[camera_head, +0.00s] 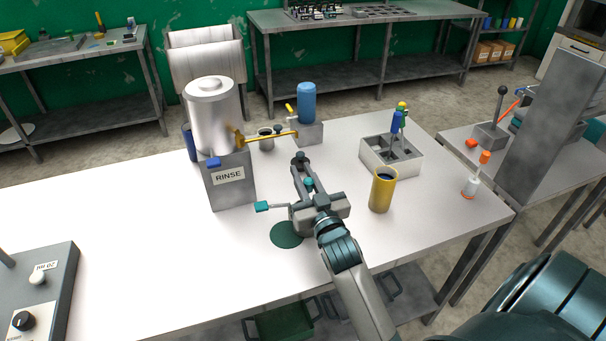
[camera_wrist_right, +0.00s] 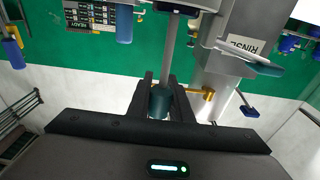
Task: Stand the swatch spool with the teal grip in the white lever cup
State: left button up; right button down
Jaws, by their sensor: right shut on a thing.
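My right gripper (camera_head: 304,172) is over the middle of the white table, shut on the teal grip (camera_wrist_right: 160,101) of the swatch spool. In the head view most of the spool is hidden by my gripper. A lever with a teal tip (camera_head: 262,206) sticks out to the left beside my gripper. A cup body at that lever is mostly hidden, so I cannot tell whether the spool is in it. My left gripper is not in view.
A silver tank (camera_head: 211,114) on a RINSE stand has a brass arm (camera_head: 268,138). A yellow cup (camera_head: 382,190) stands right of my arm. Behind it is a grey rack (camera_head: 408,168) with blue- and green-topped tools. A dark green disc (camera_head: 286,234) lies on the table.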

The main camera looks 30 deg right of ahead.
jog(key=shift+f, duration=0.3)
dwell(0.6)
jog(key=c, duration=1.5)
grip_release()
jog(key=shift+s+a+f, duration=0.1)
jog(key=shift+s+f, duration=0.1)
jog(key=shift+s, duration=0.3)
pick_arm(q)
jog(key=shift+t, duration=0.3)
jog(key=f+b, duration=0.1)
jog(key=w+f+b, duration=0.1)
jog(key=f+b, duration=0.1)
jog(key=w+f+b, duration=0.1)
jog(key=b, duration=0.1)
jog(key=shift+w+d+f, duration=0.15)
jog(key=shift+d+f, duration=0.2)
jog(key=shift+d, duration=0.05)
pick_arm(e)
jog(key=v, duration=1.6)
jog(key=shift+s+r, duration=0.15)
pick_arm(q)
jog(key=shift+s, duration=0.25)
